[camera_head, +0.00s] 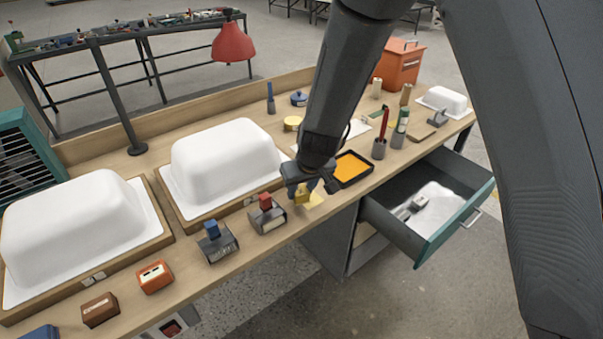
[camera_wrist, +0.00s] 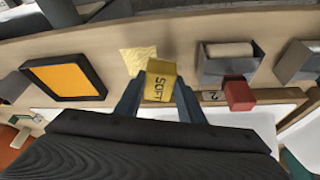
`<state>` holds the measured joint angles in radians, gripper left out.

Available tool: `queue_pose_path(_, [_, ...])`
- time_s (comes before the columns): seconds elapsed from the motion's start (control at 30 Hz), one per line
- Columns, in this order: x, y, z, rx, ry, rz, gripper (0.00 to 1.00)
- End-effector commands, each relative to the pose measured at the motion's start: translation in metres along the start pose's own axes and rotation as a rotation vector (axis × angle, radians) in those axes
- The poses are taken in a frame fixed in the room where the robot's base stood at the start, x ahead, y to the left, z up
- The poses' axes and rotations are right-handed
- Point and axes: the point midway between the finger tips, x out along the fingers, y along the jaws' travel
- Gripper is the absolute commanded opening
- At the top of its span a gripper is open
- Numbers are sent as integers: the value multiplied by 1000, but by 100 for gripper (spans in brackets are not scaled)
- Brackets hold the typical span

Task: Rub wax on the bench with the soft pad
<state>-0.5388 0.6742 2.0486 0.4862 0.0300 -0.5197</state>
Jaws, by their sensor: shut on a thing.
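My gripper (camera_head: 302,188) is shut on the yellow soft pad (camera_head: 302,196), low over the front part of the wooden bench (camera_head: 190,275). In the wrist view the pad (camera_wrist: 160,84) shows the word SOFT and sits between the two fingers of my gripper (camera_wrist: 158,98). A pale yellow patch (camera_head: 316,200) lies on the bench right beside the pad; it also shows in the wrist view (camera_wrist: 138,58). Whether the pad touches the bench is hard to tell. A black-rimmed tray with an orange-yellow filling (camera_head: 353,166) stands to the right.
Red-handled (camera_head: 266,214) and blue-handled (camera_head: 217,241) tools stand left of my gripper. White tub shells (camera_head: 225,160) in wooden frames fill the bench behind and left. An open drawer (camera_head: 428,212) juts out at the right. A red lamp (camera_head: 233,43) hangs behind.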

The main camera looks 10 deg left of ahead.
Motion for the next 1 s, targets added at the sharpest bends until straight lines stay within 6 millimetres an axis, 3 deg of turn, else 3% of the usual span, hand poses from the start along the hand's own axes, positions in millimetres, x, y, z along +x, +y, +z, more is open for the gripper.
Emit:
queue_pose_path(0.53, [-43,5,-17,8,0,3,11])
queue_pose_path(1.0, [-44,6,-18,8,0,4,11])
